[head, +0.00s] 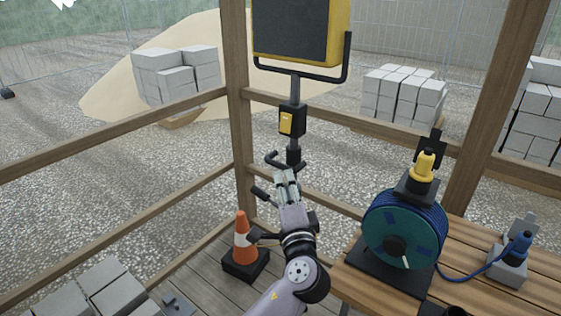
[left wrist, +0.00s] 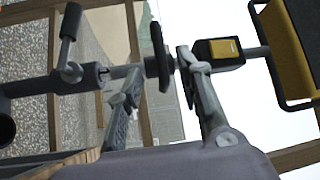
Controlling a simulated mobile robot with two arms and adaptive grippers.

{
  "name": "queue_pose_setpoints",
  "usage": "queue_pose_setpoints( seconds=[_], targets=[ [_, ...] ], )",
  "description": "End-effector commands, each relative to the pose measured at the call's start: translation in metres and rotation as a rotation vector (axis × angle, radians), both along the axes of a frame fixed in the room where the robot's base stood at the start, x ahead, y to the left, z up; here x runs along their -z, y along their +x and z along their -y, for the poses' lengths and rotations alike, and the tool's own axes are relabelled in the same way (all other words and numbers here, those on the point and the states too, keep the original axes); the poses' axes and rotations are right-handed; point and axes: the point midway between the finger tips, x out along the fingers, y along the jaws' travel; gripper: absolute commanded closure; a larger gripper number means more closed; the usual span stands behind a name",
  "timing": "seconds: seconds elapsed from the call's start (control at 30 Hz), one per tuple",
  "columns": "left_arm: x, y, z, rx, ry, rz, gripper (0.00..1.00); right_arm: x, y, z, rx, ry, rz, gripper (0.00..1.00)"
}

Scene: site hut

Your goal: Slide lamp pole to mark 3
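The work lamp (head: 298,28) has a dark face and a yellow frame and tops an upright pole (head: 294,90). A black box with a yellow switch (head: 288,122) sits on the pole; it also shows in the left wrist view (left wrist: 218,50). Below it are a dark collar (head: 293,155) and dark handles (head: 265,194). My left gripper (head: 285,178) is at the lower pole, partly covering it. In the left wrist view its fingers (left wrist: 158,75) are spread, with a black disc on the pole (left wrist: 160,55) between the tips. I cannot make out numbered marks. My right gripper is not seen.
An orange cone (head: 242,238) stands on the floor left of my arm. On the wooden bench (head: 350,290) at right are a blue cable reel (head: 400,230) and a grey socket box (head: 508,265). Wooden posts (head: 238,100) and rails stand close around the pole.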

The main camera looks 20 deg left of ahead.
Motion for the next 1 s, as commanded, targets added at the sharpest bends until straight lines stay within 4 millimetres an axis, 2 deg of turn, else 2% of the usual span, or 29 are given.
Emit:
queue_pose_setpoints(
  seconds=[0.03,0.2,0.4,0.8,1.0],
  targets=[
    [-0.005,0.011,-0.005,-0.001,0.004,0.000,0.67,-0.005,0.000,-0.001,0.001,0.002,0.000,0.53],
    [-0.008,0.041,-0.020,-0.001,0.003,0.000,0.67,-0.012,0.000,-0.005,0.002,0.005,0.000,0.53],
    [-0.010,0.064,-0.030,0.001,0.002,-0.001,0.67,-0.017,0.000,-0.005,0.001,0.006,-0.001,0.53],
    [-0.009,0.071,-0.034,0.001,0.000,-0.001,0.67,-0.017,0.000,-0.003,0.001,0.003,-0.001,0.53],
    [-0.009,0.071,-0.034,0.001,0.000,-0.001,0.80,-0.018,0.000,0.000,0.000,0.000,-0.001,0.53]
  ],
)
